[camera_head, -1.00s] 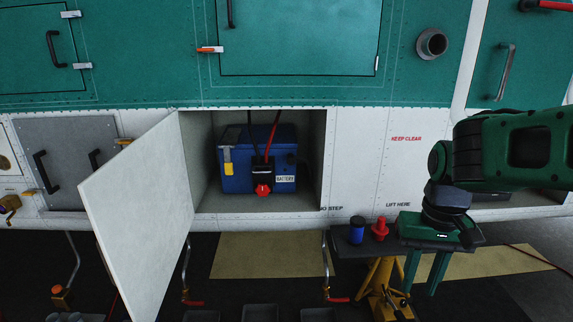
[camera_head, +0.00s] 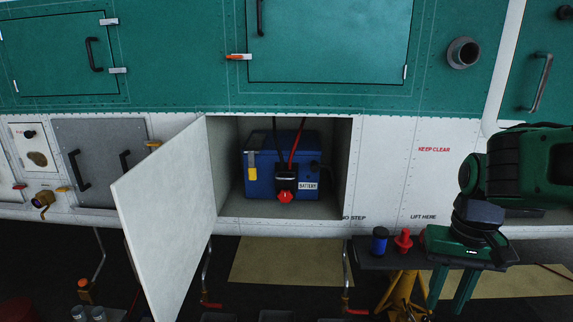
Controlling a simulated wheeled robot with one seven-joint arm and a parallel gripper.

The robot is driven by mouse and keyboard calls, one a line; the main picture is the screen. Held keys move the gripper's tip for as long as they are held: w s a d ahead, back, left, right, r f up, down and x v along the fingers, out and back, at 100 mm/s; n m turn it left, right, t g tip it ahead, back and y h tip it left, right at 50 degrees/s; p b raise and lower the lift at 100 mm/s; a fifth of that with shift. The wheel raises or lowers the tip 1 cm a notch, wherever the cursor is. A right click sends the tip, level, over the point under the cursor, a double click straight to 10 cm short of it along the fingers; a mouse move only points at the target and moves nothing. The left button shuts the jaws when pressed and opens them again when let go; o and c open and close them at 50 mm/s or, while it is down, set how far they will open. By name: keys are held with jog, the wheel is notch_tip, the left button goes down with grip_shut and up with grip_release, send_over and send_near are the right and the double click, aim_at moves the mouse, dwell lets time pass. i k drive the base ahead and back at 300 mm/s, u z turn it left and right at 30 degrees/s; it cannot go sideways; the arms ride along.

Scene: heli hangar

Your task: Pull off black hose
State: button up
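A blue battery (camera_head: 268,178) with a "BATTERY" label sits inside an open compartment in the white lower side of the helicopter. A dark fitting (camera_head: 315,166), possibly the end of the black hose, shows at the battery's right side; it is small and hard to make out. A black cable (camera_head: 276,140) and a red cable (camera_head: 297,142) run up from a dark plug with a red knob (camera_head: 285,197) on the battery's front. My gripper (camera_head: 451,290) points down at the right, well away from the battery. Its green fingers are apart with nothing seen between them.
The compartment door (camera_head: 172,215) hangs open to the left and sticks out. A dark stand (camera_head: 375,262) with a blue cylinder (camera_head: 380,241) and a red part (camera_head: 403,241) is left of my gripper. Several bins lie below.

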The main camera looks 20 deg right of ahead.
aim_at(314, 167)
jog(key=z, duration=1.2)
jog(key=k, duration=0.95)
jog(key=u, duration=1.2)
jog(key=i, duration=1)
